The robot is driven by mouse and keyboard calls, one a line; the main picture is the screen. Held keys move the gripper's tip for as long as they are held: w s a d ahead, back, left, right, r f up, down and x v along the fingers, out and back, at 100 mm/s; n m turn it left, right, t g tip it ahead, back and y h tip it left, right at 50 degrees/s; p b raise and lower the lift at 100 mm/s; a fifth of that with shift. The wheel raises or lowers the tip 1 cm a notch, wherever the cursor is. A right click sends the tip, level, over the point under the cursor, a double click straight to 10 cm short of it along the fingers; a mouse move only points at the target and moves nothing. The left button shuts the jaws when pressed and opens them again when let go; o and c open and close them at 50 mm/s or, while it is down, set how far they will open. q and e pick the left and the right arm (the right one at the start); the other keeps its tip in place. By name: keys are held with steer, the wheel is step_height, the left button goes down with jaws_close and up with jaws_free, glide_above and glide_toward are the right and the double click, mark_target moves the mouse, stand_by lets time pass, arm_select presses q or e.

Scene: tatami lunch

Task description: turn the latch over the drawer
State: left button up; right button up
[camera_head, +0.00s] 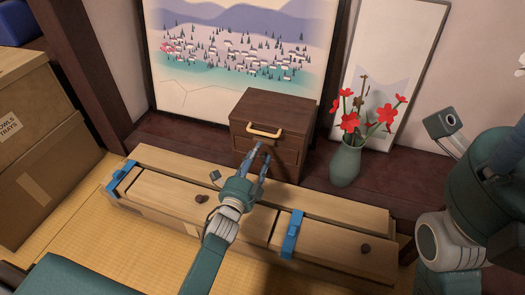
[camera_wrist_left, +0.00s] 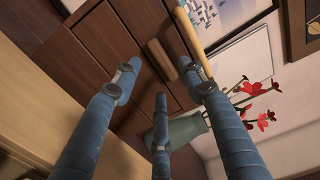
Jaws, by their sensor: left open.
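A small dark brown cabinet (camera_head: 285,108) stands against the back wall, with a pale bar handle (camera_head: 264,131) on its front. In the left wrist view the handle (camera_wrist_left: 190,42) shows beside a short brown wooden latch (camera_wrist_left: 162,60), lying roughly parallel to it. In the head view I cannot make the latch out near the fingers. My left gripper (camera_head: 260,160) is open in front of the cabinet's front. Its fingers (camera_wrist_left: 163,88) stand apart with nothing between them, short of the latch. My right gripper (camera_head: 505,150) is partly in view at the right edge; its fingers are unclear.
A long pale wooden box (camera_head: 165,190) with blue clips (camera_head: 292,235) lies in front of the cabinet, under my left arm. A green vase (camera_head: 345,163) with red flowers stands right of the cabinet. Cardboard boxes (camera_head: 30,190) are stacked at the left.

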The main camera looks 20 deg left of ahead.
mark_target(264, 141)
arm_select(q)
steer(key=shift+w+b, duration=0.7)
steer(key=shift+w, duration=1.55)
steer(key=shift+c, duration=0.5)
jaws_close()
